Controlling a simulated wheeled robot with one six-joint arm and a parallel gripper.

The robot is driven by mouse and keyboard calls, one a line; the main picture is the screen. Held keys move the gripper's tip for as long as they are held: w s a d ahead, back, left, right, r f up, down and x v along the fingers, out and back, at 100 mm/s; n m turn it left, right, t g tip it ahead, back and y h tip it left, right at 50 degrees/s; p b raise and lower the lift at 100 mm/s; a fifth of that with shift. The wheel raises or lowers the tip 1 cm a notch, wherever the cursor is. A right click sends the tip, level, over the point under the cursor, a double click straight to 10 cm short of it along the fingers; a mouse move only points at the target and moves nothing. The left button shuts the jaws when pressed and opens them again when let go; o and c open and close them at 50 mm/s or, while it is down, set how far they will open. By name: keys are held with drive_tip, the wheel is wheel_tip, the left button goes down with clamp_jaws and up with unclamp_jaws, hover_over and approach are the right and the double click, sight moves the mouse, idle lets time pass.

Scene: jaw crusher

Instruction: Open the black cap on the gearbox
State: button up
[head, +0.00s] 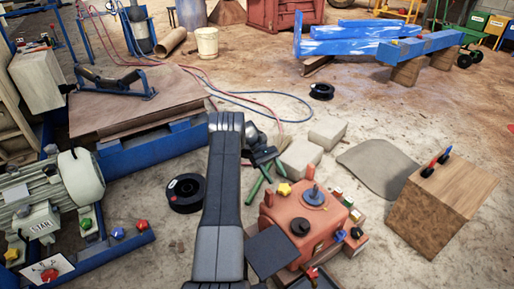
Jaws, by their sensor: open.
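The gearbox (273,213) is a red-orange box at the lower middle right of the head view. The black cap (299,227) is a round dark knob on its top, toward the near side, and looks seated there. A blue round fitting (314,195) and a yellow knob (284,189) also sit on the top. My gripper (266,189) is beyond the gearbox's left far side, pointing down, with its green fingers spread and nothing seen between them. It is apart from the black cap. My dark arm hides part of the floor left of the gearbox.
A dark flat plate (268,251) shows beside the gearbox's near left side. A wooden block (437,207) with red and blue handles stands at right. Grey blocks (326,132) lie behind the gearbox. A motor (50,190) and blue frame are at left.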

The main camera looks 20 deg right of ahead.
drive_tip(key=shift+s, duration=0.1)
drive_tip(key=b, duration=0.2)
approach(301, 224)
drive_tip(key=s, duration=0.1)
drive_tip(key=s+d, duration=0.1)
drive_tip(key=shift+s+d, duration=0.3)
drive_tip(key=shift+s, duration=0.1)
drive_tip(key=shift+w, duration=0.15)
